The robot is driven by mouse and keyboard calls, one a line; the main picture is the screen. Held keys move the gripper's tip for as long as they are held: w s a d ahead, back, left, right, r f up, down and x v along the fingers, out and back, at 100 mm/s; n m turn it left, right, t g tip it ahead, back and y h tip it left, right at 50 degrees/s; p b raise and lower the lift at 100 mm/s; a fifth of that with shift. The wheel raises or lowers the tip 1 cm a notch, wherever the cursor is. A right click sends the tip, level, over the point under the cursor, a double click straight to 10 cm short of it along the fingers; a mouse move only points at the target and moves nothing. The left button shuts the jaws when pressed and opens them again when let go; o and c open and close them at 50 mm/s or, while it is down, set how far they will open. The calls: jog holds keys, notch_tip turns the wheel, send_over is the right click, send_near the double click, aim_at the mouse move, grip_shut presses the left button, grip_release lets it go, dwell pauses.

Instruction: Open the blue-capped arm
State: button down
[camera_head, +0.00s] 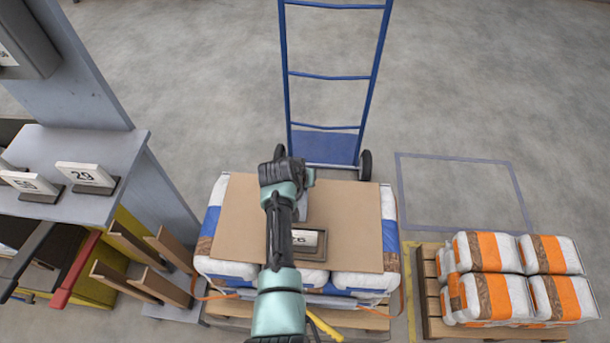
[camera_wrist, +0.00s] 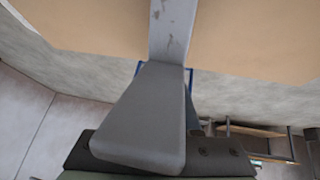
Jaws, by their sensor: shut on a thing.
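My gripper (camera_head: 290,180) is above the cardboard sheet (camera_head: 245,215) that lies on a stack of blue-and-white bags. In the wrist view a worn grey metal bar (camera_wrist: 173,32) runs up from the grey finger, and my gripper is shut on it. What the bar belongs to is hidden. At the left of the head view, a red-ended arm (camera_head: 75,272) and a dark arm (camera_head: 27,258) stick out under the grey shelf.
A number plate (camera_head: 308,238) stands on the cardboard beside my arm. A blue hand truck (camera_head: 326,146) stands behind the stack. Orange-and-white bags (camera_head: 493,285) lie on a pallet at right. The grey shelf (camera_head: 75,150) holds more number plates. Open floor is at upper right.

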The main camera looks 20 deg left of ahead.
jog(key=c, duration=0.6)
grip_release()
jog(key=shift+r, duration=0.1)
jog(key=p+v, duration=0.2)
jog(key=v, duration=1)
jog(key=shift+s+r+p, duration=0.25)
jog(key=shift+s+p, duration=0.05)
jog(key=shift+p, duration=0.05)
